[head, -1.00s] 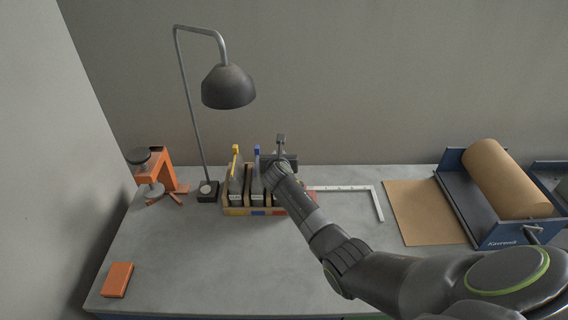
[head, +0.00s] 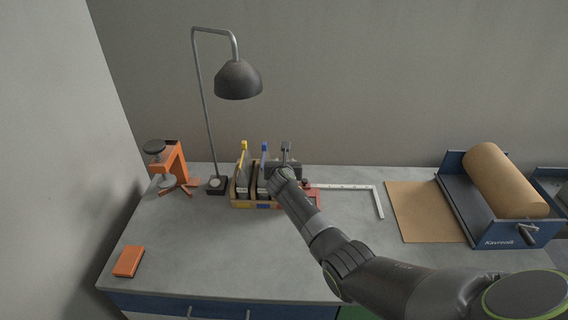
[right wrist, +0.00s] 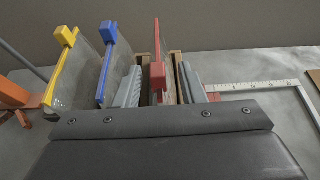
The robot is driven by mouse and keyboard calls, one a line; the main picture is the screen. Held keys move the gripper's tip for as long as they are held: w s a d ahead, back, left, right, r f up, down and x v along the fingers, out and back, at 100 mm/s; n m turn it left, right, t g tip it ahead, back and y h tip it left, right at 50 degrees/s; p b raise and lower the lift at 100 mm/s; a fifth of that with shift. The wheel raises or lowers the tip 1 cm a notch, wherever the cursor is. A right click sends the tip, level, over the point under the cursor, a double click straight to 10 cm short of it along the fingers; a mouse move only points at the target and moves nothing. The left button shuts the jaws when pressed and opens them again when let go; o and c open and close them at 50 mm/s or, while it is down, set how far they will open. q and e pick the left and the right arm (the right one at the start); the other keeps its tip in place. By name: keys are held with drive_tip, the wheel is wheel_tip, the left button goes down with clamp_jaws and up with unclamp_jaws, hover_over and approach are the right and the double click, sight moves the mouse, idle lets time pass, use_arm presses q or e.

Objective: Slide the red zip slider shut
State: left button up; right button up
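The red zip slider (right wrist: 157,75) sits on an upright red zip track, at its lower end in the right wrist view. The track belongs to a clear bag standing in a wooden rack (head: 240,205). My right gripper (right wrist: 161,86) is open, with one grey finger on each side of the slider and a gap to both. In the head view my right gripper (head: 284,172) is over the rack's right part and hides the red slider. My left gripper is not in view.
A yellow slider (right wrist: 66,36) and a blue slider (right wrist: 109,32) top the neighbouring bags on the left. A lamp (head: 237,80) and an orange clamp (head: 174,160) stand left of the rack. A white square ruler (head: 350,187) lies to the right. The front bench is mostly clear.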

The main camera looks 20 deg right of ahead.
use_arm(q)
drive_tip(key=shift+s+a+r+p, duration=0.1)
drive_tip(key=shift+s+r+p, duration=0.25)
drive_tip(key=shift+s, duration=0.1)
use_arm(e)
drive_tip(key=v, duration=1.7)
drive_tip(key=shift+s+a, duration=0.2)
